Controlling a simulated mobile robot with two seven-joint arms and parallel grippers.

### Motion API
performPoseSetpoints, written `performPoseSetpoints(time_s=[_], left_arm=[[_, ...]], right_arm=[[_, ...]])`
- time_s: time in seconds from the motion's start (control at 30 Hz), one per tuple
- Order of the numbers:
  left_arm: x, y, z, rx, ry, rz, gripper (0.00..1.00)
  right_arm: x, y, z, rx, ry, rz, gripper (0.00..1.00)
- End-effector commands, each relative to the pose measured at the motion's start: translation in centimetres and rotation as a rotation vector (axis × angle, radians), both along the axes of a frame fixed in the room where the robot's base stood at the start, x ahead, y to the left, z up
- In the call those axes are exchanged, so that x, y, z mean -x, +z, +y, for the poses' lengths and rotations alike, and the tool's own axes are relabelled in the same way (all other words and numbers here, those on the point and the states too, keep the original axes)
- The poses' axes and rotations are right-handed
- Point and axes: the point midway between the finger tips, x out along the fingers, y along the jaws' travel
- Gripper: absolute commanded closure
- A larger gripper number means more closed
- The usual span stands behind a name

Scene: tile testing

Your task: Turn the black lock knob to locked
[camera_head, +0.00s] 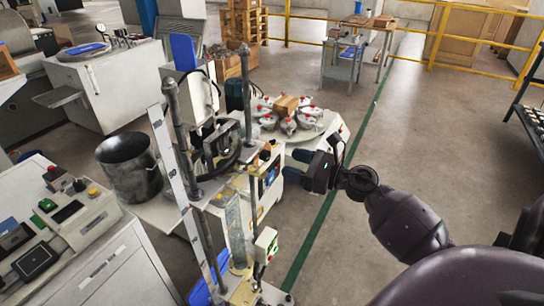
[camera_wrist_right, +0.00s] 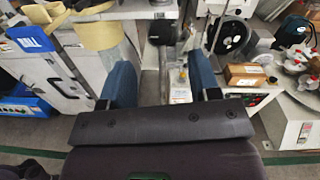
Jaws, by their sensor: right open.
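My right gripper (camera_head: 297,165) reaches in from the right in the head view. Its blue fingers are apart and nothing is between them. It is beside the right side of the test machine (camera_head: 185,107) with dark upright posts, apart from it. In the right wrist view my right gripper (camera_wrist_right: 162,84) shows both fingers spread, with the machine beyond them. A dark rounded part (camera_wrist_right: 228,38) and a dark cylindrical part (camera_wrist_right: 160,32) show there; I cannot tell whether either is the black lock knob. The knob's setting cannot be read. My left gripper is not in view.
A white round table (camera_head: 335,130) with several grey, red-topped items stands behind my right gripper. A dark bucket (camera_head: 130,170) and a control cabinet (camera_head: 85,225) are at left. A small box with buttons (camera_head: 265,246) is low on the machine.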

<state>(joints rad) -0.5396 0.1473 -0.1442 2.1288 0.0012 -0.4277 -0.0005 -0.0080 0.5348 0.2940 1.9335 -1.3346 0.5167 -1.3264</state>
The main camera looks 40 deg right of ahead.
Motion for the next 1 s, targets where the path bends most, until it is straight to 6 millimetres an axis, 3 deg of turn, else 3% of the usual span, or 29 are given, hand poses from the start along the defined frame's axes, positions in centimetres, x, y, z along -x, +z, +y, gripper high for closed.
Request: performPoseSetpoints(time_s=[0.2,0.4,0.83,1.0], left_arm=[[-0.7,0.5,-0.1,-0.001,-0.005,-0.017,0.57],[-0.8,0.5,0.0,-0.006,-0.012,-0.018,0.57],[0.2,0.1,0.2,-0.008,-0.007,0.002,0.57],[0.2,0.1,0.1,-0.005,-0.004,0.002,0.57]], right_arm=[[-3.5,0.2,1.6,-0.003,0.001,-0.003,0.43],[-5.4,0.1,2.4,-0.003,-0.001,-0.001,0.43],[-6.0,0.0,2.7,-0.003,-0.001,0.001,0.43],[-6.0,0.0,2.7,-0.003,-0.001,0.001,0.69]])
